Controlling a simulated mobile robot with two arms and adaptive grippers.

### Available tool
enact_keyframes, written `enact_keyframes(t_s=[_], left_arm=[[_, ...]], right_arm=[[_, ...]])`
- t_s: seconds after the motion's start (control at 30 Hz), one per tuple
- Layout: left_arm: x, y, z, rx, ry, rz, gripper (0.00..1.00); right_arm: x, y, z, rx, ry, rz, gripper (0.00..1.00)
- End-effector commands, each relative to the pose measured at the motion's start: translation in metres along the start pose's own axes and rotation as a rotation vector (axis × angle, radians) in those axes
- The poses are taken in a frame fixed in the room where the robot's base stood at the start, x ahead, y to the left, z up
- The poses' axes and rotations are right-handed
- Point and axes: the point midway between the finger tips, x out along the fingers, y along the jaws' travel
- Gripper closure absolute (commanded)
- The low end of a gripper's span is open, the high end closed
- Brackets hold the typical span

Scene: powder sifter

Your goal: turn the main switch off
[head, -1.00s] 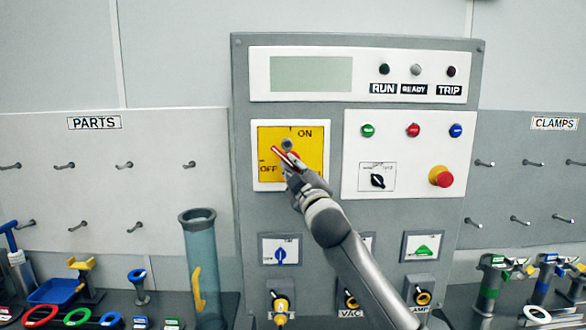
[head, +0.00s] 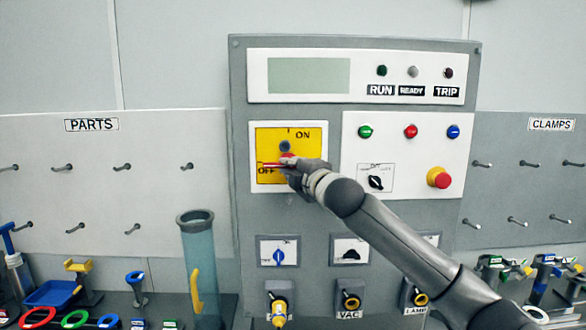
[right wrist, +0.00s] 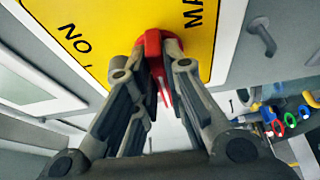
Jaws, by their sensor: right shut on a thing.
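The main switch is a yellow plate (head: 308,141) in a white frame on the grey panel, marked ON at the top and OFF at the left. Its red handle (head: 270,164) lies about level, with its visible end beside the OFF mark. My right gripper (head: 290,164) is at the handle and hides part of it. In the right wrist view, the right gripper (right wrist: 150,58) is shut with its fingers on both sides of the red handle (right wrist: 154,42), close to the yellow plate. My left gripper is not in view.
A red push button (head: 439,178) and a small black selector (head: 376,183) sit right of the switch. Smaller knobs lie below, partly behind my right arm. A clear tube (head: 202,265) stands at the lower left. Hooks line both side boards.

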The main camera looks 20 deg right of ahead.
Motion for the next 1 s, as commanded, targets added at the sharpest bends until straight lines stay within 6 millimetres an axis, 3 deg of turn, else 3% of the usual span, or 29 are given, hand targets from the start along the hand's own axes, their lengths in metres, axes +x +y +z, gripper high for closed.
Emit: enact_keyframes(t_s=[0.57, 0.6, 0.77, 1.0], left_arm=[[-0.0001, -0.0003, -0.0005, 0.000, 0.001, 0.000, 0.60], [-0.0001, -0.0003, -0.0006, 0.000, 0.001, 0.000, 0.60], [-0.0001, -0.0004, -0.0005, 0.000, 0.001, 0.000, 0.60], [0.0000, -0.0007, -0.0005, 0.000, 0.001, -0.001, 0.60]], right_arm=[[0.0000, 0.0014, 0.0006, -0.034, -0.001, -0.012, 1.00], [0.0000, 0.0015, 0.0005, -0.034, -0.001, -0.011, 0.87], [0.0000, 0.0013, 0.0004, -0.033, -0.001, -0.012, 0.67], [0.0000, 0.0009, 0.0000, -0.032, 0.000, -0.012, 0.67]])
